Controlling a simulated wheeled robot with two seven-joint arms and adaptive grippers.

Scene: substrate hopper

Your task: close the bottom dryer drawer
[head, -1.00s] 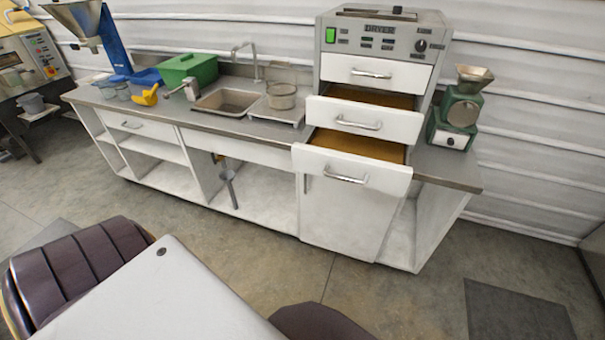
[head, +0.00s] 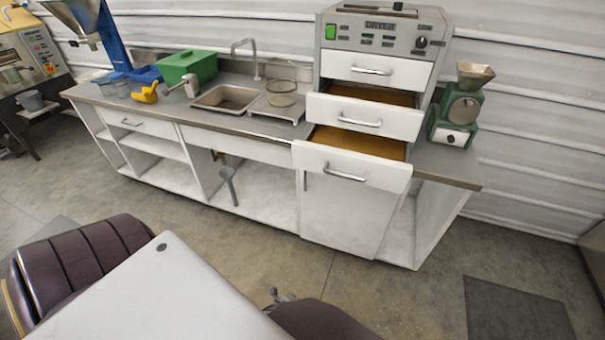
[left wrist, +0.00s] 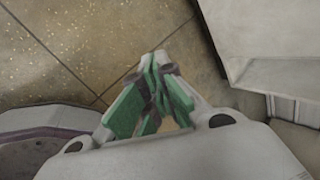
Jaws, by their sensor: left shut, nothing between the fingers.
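The dryer (head: 382,38) stands at the right end of the counter, with three white drawers. The bottom drawer (head: 390,178) is pulled out, its brown inside showing behind the white front and its metal bar handle (head: 345,173) facing me. The middle drawer (head: 395,121) is also out, less far. The top drawer (head: 410,74) is shut. My left gripper (left wrist: 155,75) is shut and empty in the left wrist view, its green fingers together above the floor. A pale panel lies to its upper right; I cannot tell which part it is. My right gripper cannot be identified in these views.
A green grinder (head: 458,108) stands right of the dryer. Left along the counter (head: 240,127) are a sieve (head: 281,93), a sink (head: 228,98), a green box (head: 189,67) and a yellow scoop (head: 146,93). The floor (head: 250,250) before the cabinet is clear.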

